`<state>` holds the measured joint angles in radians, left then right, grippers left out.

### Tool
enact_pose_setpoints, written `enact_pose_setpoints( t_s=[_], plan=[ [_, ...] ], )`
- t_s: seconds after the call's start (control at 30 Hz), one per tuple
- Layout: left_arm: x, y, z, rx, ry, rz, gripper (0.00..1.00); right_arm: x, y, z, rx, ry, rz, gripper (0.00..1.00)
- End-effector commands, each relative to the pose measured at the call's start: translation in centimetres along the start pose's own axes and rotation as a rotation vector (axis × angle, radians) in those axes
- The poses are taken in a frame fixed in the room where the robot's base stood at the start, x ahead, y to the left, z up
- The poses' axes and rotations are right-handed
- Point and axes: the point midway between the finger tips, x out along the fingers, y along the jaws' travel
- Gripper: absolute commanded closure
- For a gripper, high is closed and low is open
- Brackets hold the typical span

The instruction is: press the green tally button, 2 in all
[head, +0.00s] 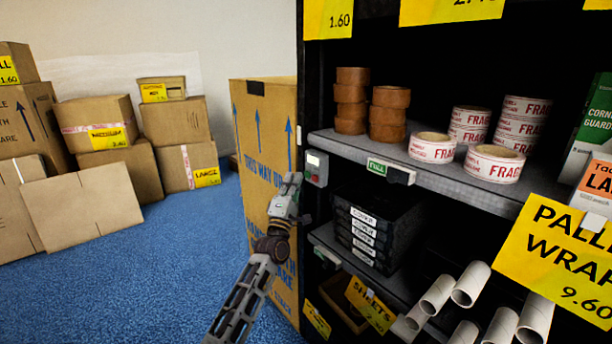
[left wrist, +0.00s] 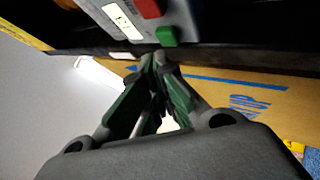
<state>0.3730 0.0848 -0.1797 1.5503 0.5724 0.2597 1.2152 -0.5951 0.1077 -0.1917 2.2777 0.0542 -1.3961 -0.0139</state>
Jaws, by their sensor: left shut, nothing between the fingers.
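The tally box (head: 316,168) is a small grey unit on the front post of the black shelf. In the left wrist view its green button (left wrist: 166,36) sits beside a red button (left wrist: 149,8) and a white display (left wrist: 123,20) whose figures I cannot read for sure. My left gripper (head: 293,178) is shut and empty, just left of the tally box in the head view. In the left wrist view its closed fingertips (left wrist: 159,60) are right by the green button; I cannot tell whether they touch it. My right gripper is not in view.
A tall carton (head: 262,130) stands behind my left arm, beside the shelf. The grey shelf board (head: 450,180) holds tape rolls and a green FULL label (head: 377,167). Stacked cartons (head: 98,125) stand at the left. Blue carpet (head: 150,270) is clear between.

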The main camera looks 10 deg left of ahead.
Motion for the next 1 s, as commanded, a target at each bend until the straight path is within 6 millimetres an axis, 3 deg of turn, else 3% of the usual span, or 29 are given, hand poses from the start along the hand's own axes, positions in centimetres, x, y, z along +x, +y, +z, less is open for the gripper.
enact_pose_setpoints(
  t_s=[0.37, 1.0],
  plan=[
    [-0.2, 0.1, -0.2, 0.000, 0.000, 0.000, 1.00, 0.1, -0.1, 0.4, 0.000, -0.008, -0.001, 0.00],
    [-2.8, 2.0, -2.1, 0.001, 0.001, 0.000, 1.00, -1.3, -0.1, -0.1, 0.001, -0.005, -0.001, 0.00]
  ],
)
